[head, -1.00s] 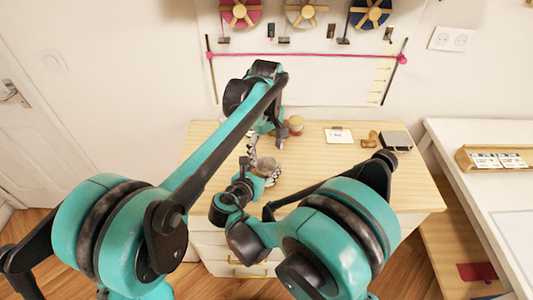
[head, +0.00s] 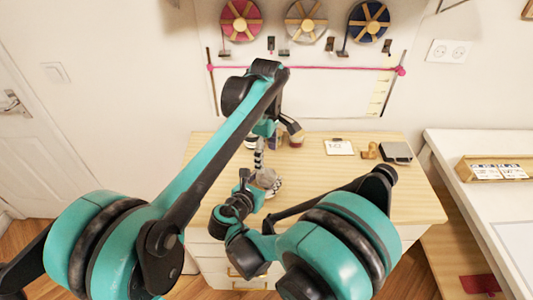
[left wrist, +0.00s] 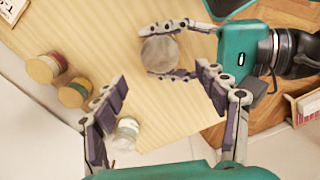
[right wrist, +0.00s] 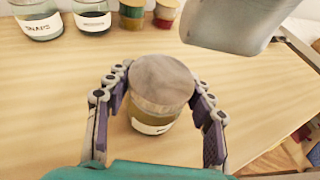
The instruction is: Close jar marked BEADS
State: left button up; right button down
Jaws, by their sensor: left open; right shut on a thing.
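A glass jar (right wrist: 152,127) with a white label and a round greyish top stands on the wooden table. I cannot read its label or tell whether the top is a lid. My right gripper (right wrist: 161,78) is shut around its sides. The left wrist view also shows the jar (left wrist: 160,53) from above, with the right fingers on both sides. My left gripper (left wrist: 161,73) is open and empty, above and near the jar. In the head view the jar (head: 266,177) is small and partly hidden by my arms.
Two labelled jars (right wrist: 38,20) (right wrist: 93,17) and small wooden-lidded jars (right wrist: 133,14) (right wrist: 165,12) stand behind. Another small jar (left wrist: 126,131) shows between the left fingers. A card (head: 339,147), a stamp (head: 370,151) and a dark box (head: 397,152) lie at the table's back right.

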aim_at(266, 176)
pick_arm(q)
jog(key=shift+f, duration=4)
jog(key=c, duration=1.2)
jog(key=m, duration=0.7)
jog(key=o, duration=1.3)
jog(key=shift+c, duration=0.2)
